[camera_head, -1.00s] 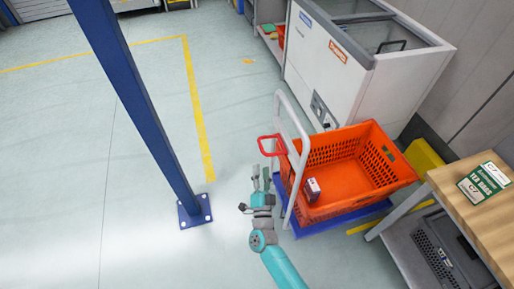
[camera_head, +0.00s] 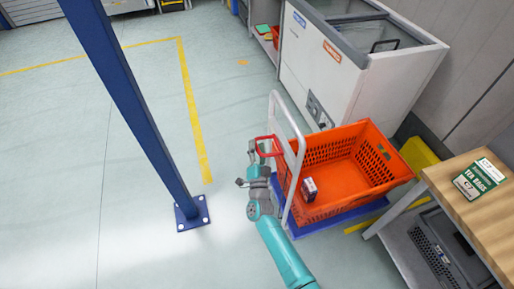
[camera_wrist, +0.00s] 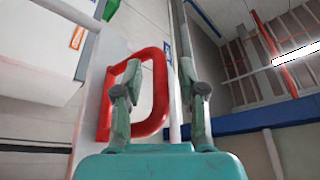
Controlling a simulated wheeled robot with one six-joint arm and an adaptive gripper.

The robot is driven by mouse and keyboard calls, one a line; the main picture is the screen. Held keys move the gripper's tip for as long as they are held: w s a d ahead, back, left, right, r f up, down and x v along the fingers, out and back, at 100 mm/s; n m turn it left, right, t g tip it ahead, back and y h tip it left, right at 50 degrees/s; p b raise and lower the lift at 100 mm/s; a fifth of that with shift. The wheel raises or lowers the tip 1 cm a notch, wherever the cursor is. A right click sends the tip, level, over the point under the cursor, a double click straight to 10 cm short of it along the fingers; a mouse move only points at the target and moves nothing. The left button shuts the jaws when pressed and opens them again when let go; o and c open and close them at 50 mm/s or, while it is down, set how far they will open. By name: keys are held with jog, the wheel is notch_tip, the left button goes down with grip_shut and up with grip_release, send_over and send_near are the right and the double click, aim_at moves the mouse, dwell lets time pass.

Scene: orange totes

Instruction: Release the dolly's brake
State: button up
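The dolly has a blue platform (camera_head: 345,217) and an upright white push handle (camera_head: 298,138). A red loop-shaped lever (camera_head: 268,139) sticks out to the left from the handle; I take it for the brake lever. My gripper (camera_head: 257,147) is at this lever, left of the white handle. In the wrist view, my gripper (camera_wrist: 160,68) is open, with its two fingers apart. The red lever (camera_wrist: 160,92) shows behind the left finger, and its right side lies between the fingers. I cannot tell whether they touch it.
An orange tote (camera_head: 342,168) with a small box (camera_head: 309,189) inside stands on the dolly. A white chest freezer (camera_head: 342,75) is behind. A wooden table (camera_head: 475,215) is at the right. A blue post (camera_head: 135,100) stands left; the floor around it is open.

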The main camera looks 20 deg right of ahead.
aim_at(263, 138)
grip_shut()
jog(key=shift+r, duration=0.1)
jog(key=r+m, duration=0.1)
jog(key=m, duration=0.1)
jog(key=r+m+g+h, duration=0.1)
jog(key=m, duration=0.1)
jog(key=shift+d+r, duration=0.1)
jog(key=shift+d, duration=0.2)
jog(key=d+r+m+g, duration=0.3)
jog(key=d+r+m, duration=0.1)
jog(key=d+m, duration=0.3)
jog(key=shift+d+r+m, duration=0.25)
jog(key=shift+r+m, duration=0.15)
jog(key=shift+m, duration=0.3)
dwell(1.0)
jog(key=shift+r, duration=0.1)
